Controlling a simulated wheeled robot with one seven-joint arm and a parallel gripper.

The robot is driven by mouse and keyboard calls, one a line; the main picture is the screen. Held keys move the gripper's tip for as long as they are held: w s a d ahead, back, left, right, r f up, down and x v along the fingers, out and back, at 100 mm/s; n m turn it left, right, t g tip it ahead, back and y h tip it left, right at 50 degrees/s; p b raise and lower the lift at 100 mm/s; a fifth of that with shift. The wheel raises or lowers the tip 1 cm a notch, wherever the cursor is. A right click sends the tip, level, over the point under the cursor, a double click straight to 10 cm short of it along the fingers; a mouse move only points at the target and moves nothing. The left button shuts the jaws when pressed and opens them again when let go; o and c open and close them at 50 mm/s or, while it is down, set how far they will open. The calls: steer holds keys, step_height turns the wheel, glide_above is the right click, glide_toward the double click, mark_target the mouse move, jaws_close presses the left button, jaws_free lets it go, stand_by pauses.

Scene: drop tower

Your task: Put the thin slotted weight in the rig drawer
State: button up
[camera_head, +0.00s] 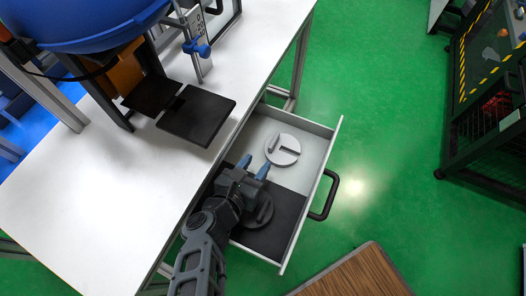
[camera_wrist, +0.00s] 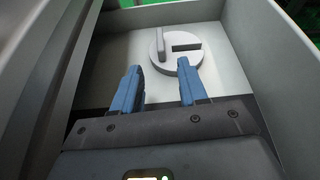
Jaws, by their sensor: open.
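The rig drawer (camera_head: 328,153) is pulled out from under the white table. A light grey round slotted weight (camera_head: 283,159) lies flat on the drawer's pale floor, with a raised tab on top; it also shows in the wrist view (camera_wrist: 163,62), beyond the fingertips. A dark round weight (camera_head: 265,213) lies on the dark part of the drawer floor, partly hidden by my gripper. I cannot tell their thicknesses. My gripper (camera_head: 253,165) is over the drawer with its blue fingers (camera_wrist: 160,72) apart and nothing between them, pointing toward the light grey weight.
The drawer's black handle (camera_head: 325,196) sticks out to the right. The white table (camera_head: 75,190) carries a rig with black plates (camera_head: 196,115) and a blue tub (camera_head: 85,30). A wooden top (camera_head: 357,275) stands near the front, and green floor is open to the right.

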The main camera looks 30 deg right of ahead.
steer(key=shift+v, duration=1.1)
stand_by(0.6)
